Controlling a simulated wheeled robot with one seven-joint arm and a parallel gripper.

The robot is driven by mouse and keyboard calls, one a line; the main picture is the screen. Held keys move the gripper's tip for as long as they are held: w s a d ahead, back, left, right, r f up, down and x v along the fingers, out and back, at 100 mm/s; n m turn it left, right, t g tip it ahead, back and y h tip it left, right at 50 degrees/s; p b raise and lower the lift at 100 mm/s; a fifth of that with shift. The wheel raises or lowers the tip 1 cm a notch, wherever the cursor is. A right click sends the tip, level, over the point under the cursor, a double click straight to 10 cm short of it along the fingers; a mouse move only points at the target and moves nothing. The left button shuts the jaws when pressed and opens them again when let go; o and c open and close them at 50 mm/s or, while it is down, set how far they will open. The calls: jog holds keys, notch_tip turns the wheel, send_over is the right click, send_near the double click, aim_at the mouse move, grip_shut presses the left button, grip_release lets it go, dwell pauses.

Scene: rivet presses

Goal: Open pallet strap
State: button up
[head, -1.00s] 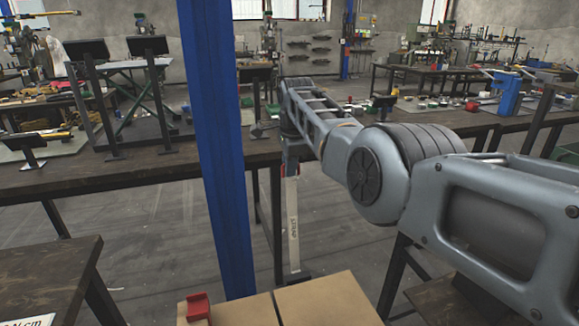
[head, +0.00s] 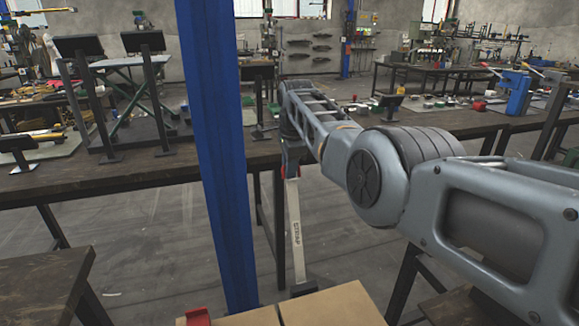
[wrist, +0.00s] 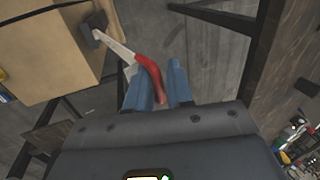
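The pallet strap (head: 295,228) is a pale bar marked STRAP, standing nearly upright beside the cardboard boxes (head: 335,308) in the head view. Its foot is at a dark bracket low by the boxes. In the wrist view the strap's pale bar (wrist: 117,49) runs from the dark bracket (wrist: 94,28) to a red handle (wrist: 150,72). My gripper (wrist: 157,74) has its blue fingers on both sides of the red handle, with little or no gap visible, and looks shut on it. In the head view my gripper (head: 291,160) is at the strap's top, partly hidden by my arm.
A blue post (head: 217,150) stands left of the strap. A long dark workbench (head: 140,172) runs behind it. A red piece (head: 198,316) sits at the boxes' left edge. Dark table frames stand at both sides, with open floor between.

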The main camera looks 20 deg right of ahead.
jog(key=shift+o, duration=0.3)
jog(key=shift+s+a, duration=0.1)
jog(key=shift+a, duration=0.05)
jog(key=p+v, duration=0.1)
jog(key=v, duration=0.5)
jog(key=shift+r, duration=0.15)
jog(key=shift+v, duration=0.8)
